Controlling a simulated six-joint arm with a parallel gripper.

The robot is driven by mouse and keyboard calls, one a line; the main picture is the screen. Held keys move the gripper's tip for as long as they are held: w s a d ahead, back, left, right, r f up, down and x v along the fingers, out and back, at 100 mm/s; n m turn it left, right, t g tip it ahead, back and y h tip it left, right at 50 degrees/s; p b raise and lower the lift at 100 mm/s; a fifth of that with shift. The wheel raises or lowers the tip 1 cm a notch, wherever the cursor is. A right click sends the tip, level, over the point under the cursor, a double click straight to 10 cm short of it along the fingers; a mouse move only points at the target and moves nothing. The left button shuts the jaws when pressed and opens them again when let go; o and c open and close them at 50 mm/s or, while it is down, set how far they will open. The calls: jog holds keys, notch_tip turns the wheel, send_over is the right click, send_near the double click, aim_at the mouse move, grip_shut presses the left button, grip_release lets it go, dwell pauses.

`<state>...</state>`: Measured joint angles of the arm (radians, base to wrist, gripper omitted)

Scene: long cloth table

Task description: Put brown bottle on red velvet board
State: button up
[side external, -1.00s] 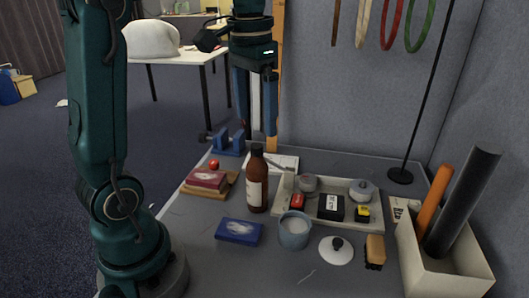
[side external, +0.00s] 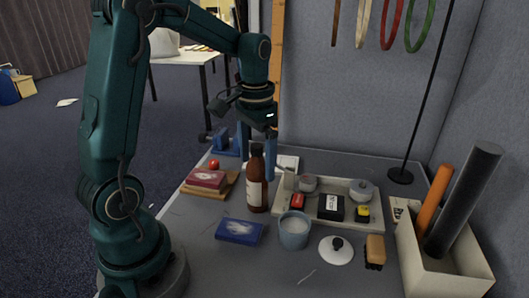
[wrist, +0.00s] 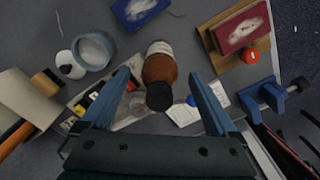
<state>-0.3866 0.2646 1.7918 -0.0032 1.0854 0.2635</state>
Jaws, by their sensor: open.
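The brown bottle (side external: 257,192) stands upright on the grey table, with a dark cap and a pale label. In the wrist view the bottle (wrist: 160,66) lies between the two blue fingers of my gripper (wrist: 161,76), with clear gaps on both sides. My gripper (side external: 257,165) is open, pointing down at the bottle's upper part, and holds nothing. The red velvet board (side external: 206,179) lies left of the bottle on a wooden board, with a pale patch on top. It also shows at the upper right of the wrist view (wrist: 243,29).
A blue board (side external: 239,231) lies in front of the bottle. A cup (side external: 294,232), a white lid (side external: 336,252) and a tray (side external: 325,216) of small items stand to the right. A blue clamp-like object (side external: 226,141) is behind.

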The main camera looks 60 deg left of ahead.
aim_at(257, 176)
jog(key=shift+f, duration=2.2)
grip_shut()
